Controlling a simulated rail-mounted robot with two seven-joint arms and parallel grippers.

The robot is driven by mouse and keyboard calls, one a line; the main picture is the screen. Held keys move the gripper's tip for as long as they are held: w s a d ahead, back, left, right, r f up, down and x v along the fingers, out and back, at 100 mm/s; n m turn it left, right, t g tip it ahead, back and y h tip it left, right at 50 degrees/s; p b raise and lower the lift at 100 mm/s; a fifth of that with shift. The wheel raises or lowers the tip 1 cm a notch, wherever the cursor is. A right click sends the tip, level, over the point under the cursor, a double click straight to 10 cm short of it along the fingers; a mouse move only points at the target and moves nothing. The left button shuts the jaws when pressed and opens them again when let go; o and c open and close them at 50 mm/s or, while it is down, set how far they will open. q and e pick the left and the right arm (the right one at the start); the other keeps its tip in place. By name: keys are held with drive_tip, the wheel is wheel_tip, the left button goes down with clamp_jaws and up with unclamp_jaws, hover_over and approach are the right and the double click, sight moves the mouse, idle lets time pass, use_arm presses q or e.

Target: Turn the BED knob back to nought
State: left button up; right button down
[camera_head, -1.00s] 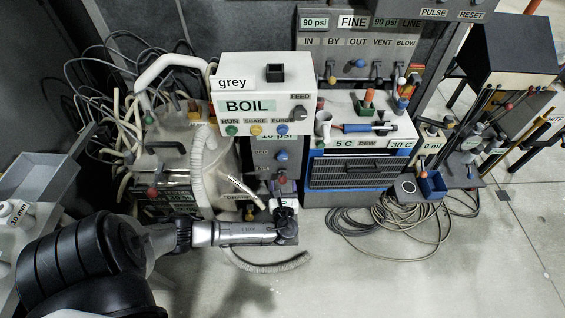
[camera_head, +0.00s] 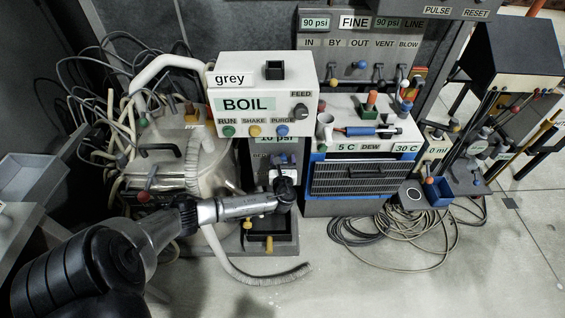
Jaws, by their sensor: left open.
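A narrow grey panel (camera_head: 262,148) marked 10 psi stands under the white BOIL box. A small, partly covered label on it seems to begin with BE; I cannot read it surely. My left gripper (camera_head: 283,165) is in front of this panel, at the end of the arm from the lower left. It is open. It covers the panel's right part, where knobs sit, so the BED knob and its setting cannot be made out. I cannot tell whether the fingers touch a knob. My right gripper is out of view.
The white BOIL box (camera_head: 262,88) overhangs the panel, with a FEED knob (camera_head: 301,111) at its right. A blue-framed DEW unit (camera_head: 360,175) stands close to the right. Coiled cables (camera_head: 400,235) lie on the floor.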

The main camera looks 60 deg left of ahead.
use_arm(q)
drive_tip(key=shift+a, duration=0.15)
drive_tip(key=shift+c, duration=0.5)
drive_tip(key=c, duration=0.8)
